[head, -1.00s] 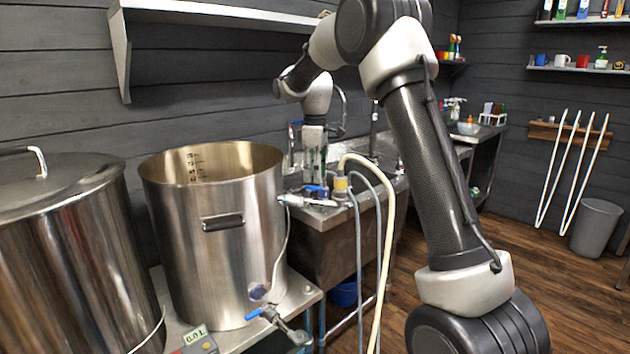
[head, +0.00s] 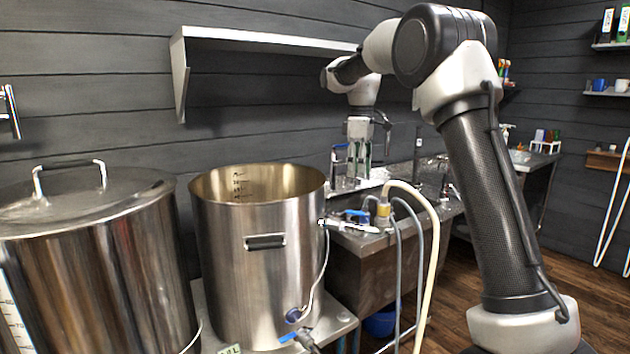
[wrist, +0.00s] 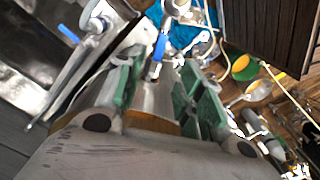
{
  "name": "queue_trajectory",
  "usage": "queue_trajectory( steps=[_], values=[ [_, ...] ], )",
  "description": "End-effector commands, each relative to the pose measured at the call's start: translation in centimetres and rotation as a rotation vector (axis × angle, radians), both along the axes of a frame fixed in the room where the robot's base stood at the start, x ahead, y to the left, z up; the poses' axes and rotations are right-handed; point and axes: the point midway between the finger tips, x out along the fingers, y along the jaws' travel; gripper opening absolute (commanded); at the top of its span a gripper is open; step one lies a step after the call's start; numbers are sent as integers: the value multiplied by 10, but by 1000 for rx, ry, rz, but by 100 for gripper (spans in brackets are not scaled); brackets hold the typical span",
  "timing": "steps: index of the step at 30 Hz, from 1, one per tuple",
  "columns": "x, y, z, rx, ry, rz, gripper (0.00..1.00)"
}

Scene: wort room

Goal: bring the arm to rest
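My arm is bent over at the right of the head view. My gripper (head: 358,180) points down in front of the dark wall, above the sink counter (head: 352,240) and to the right of the open steel pot. In the wrist view my gripper (wrist: 160,92) shows two green-padded fingers standing apart. No held object can be made out between them; valve fittings with a blue handle (wrist: 158,47) show beyond. Whether the fingertips touch anything below cannot be told.
The open steel pot (head: 265,270) and a lidded steel vessel (head: 95,270) stand at the left. A yellow-fitted hose (head: 384,210) and grey hoses hang at the counter's front. A wall shelf (head: 265,40) is above. Open wooden floor (head: 450,320) lies at the right.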

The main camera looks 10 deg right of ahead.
Motion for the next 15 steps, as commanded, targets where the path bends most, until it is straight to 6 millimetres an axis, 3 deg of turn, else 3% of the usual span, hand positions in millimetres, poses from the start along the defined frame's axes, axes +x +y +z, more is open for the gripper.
queue_trajectory(
  steps=[5,10,15],
  values=[
    [-29,-6,19,4,-32,-66,38],
    [-109,-21,49,21,-105,-249,38],
    [-204,-34,53,53,-185,-459,38]
  ],
)
